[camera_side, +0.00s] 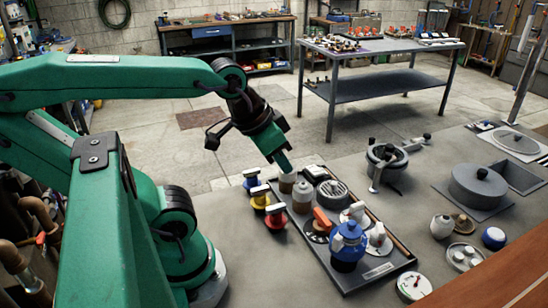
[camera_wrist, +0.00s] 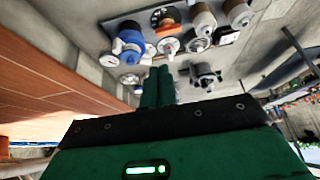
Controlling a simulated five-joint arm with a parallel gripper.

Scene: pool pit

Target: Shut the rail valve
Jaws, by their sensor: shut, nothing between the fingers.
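I cannot tell for sure which fitting is the rail valve. A dark tray (camera_side: 376,272) on the bench holds several fittings. One has an orange handle (camera_side: 322,220) on a dark round base; it also shows in the wrist view (camera_wrist: 167,20). Two white-handled fittings (camera_side: 357,211) stand to its right, beside a blue valve-like body (camera_side: 348,243), which also shows in the wrist view (camera_wrist: 129,44). My gripper (camera_side: 285,164) is shut and empty, above the tray's far end. Its green fingers (camera_wrist: 157,85) point toward the fittings and appear apart from them.
A grey pot-like fitting (camera_side: 387,160) and a lidded round housing (camera_side: 478,186) stand to the right. A white dial (camera_side: 413,286) lies near the front.

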